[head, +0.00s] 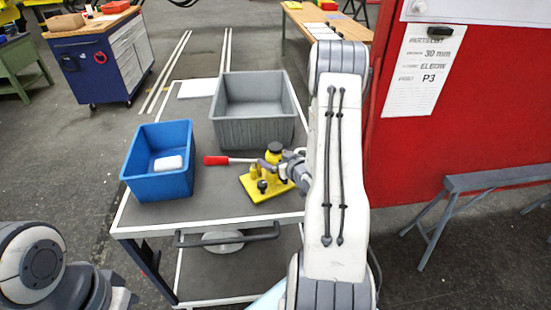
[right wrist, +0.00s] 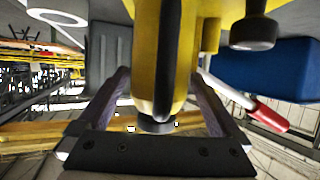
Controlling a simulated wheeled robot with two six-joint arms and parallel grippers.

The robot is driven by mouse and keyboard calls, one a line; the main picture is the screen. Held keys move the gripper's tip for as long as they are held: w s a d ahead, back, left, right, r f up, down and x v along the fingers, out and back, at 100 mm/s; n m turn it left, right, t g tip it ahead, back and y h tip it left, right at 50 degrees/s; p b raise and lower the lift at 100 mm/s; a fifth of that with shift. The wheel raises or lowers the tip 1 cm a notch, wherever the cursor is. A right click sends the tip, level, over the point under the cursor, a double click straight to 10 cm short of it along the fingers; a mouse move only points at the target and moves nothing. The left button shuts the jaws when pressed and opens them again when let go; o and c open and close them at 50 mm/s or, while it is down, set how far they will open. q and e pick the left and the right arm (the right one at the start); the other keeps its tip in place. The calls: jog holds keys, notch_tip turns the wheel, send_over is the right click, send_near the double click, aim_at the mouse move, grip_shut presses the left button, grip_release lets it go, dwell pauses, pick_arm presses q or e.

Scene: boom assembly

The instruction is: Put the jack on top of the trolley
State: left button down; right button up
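The jack (head: 266,182) is yellow with dark knobs and a long red-tipped handle (head: 216,160) pointing left. It appears upright over the front right of the grey trolley top (head: 215,205); I cannot tell whether its base touches the surface. My right gripper (head: 284,162) reaches it from the right, partly hidden by my arm. In the right wrist view, its fingers (right wrist: 163,95) lie on both sides of the jack's yellow body (right wrist: 160,50) and appear shut on it. The red handle (right wrist: 267,115) also shows there. My left gripper is not in view.
On the trolley, a blue bin (head: 150,186) holding a white item stands left, and a grey bin (head: 255,132) stands behind the jack. A red wall (head: 455,130) and a grey trestle (head: 455,190) are at right.

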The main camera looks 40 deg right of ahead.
jog(key=shift+r, duration=0.2)
jog(key=b+v, duration=0.2)
jog(key=v, duration=0.4)
jog(key=shift+s+d+f, duration=0.1)
jog(key=shift+s+f, duration=0.05)
jog(key=shift+p+v, duration=2.9)
jog(key=shift+p, duration=1.65)
